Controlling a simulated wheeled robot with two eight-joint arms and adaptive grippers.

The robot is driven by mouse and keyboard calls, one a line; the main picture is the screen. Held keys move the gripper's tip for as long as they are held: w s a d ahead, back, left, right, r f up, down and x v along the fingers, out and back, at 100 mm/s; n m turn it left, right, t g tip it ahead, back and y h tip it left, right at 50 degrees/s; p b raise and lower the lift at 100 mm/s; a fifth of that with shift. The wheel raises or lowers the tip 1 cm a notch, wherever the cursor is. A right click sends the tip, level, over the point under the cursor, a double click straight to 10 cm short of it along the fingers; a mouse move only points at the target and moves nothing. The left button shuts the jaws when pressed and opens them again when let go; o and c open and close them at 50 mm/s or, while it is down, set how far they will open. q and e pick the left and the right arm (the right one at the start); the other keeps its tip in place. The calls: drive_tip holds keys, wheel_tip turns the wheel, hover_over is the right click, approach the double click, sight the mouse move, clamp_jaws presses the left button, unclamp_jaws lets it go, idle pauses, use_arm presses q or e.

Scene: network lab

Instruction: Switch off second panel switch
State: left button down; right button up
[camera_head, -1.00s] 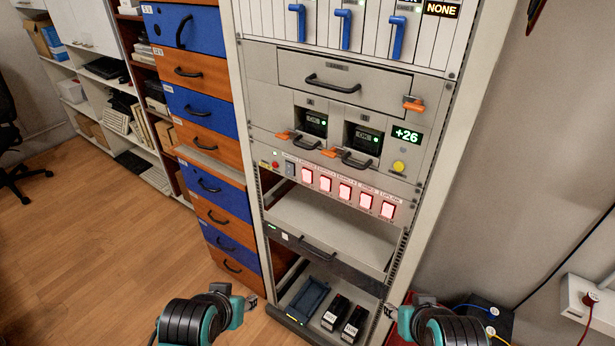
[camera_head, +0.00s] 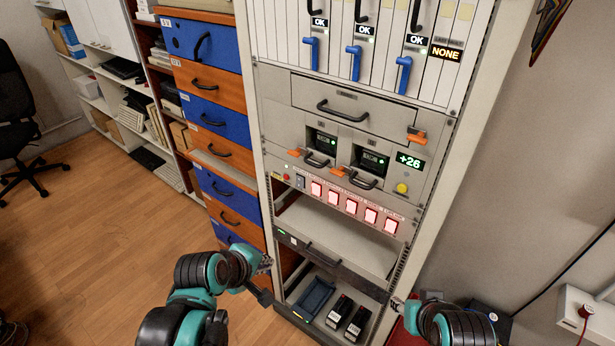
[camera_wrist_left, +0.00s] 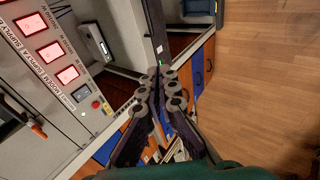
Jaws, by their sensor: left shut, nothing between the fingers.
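A row of red-lit panel switches (camera_head: 351,206) runs along the rack's switch strip, all glowing. The second red one from the left (camera_head: 334,197) is lit; it also shows in the left wrist view as the middle visible red switch (camera_wrist_left: 51,50). A dark unlit rocker (camera_head: 300,182) and a red button (camera_head: 286,177) sit left of the lit row. My left gripper (camera_head: 267,263) is below and left of the strip, apart from it. In the left wrist view its fingers (camera_wrist_left: 155,82) are together and empty. My right gripper (camera_head: 397,303) is low by the rack's right post; its fingers are unclear.
A pull-out shelf (camera_head: 335,232) and a dark-fronted drawer (camera_head: 330,262) lie below the switch strip. Orange handles (camera_head: 337,171) stick out above it. A blue-and-orange drawer cabinet (camera_head: 212,115) stands close to the rack's left. The space in front of the switches is clear.

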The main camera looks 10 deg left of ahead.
use_arm(q)
drive_tip(key=w+d+r+n+t+h+p, duration=0.1)
drive_tip(key=w+r+n+p, duration=0.7)
drive_tip(key=n, duration=0.9)
wheel_tip(320, 180, up, 3)
drive_tip(key=shift+w+d+f+h+p, duration=0.1)
drive_tip(key=shift+w+d+h+p, duration=0.3)
drive_tip(key=shift+w+h, duration=0.45)
drive_tip(key=shift+s, duration=0.1)
drive_tip(key=b, duration=0.4)
approach(314, 190)
drive_tip(key=shift+x, duration=3.05)
drive_tip(key=shift+s, duration=0.1)
